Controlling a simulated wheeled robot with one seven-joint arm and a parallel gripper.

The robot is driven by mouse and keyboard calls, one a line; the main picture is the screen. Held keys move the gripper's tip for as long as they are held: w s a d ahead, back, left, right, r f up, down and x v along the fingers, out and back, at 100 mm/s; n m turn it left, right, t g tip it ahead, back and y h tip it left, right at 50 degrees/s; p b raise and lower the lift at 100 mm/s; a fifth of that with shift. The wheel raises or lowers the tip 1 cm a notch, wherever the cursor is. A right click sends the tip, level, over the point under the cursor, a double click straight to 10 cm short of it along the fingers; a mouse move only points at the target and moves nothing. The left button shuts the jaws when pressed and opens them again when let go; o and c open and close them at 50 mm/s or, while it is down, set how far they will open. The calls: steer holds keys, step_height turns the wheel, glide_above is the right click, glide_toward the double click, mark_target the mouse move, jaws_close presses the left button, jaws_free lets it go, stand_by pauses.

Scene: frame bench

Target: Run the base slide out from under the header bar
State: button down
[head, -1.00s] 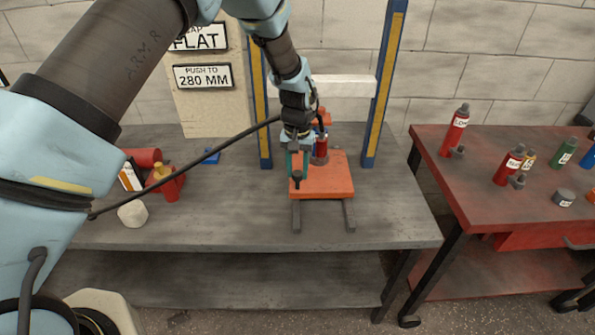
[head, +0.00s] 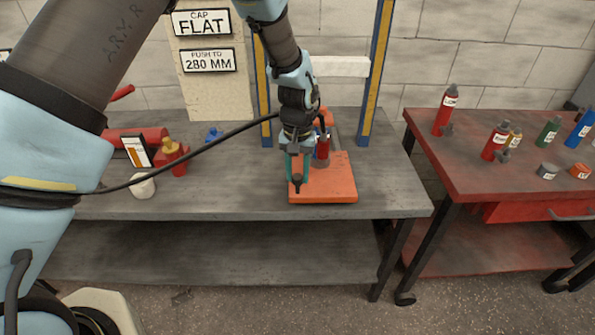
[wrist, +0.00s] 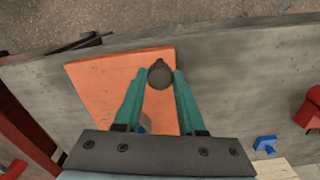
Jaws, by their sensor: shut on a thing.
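The base slide is an orange plate (head: 332,188) on the bench, its front edge close to the bench's front edge. A dark knob (wrist: 160,76) stands near one edge of the plate. My gripper (head: 298,182) is shut on this knob; in the wrist view its green fingers (wrist: 160,82) hold it from both sides.
Blue-and-yellow posts (head: 376,75) rise at the back. A red cart (head: 480,160) with bottles stands right, across a gap.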

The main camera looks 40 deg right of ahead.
stand_by(0.3)
steer(key=c, duration=0.5)
jaws_free()
step_height(320, 180, up, 11)
steer(key=b, duration=0.2)
steer(key=shift+b, duration=0.4)
steer(key=shift+f, duration=0.1)
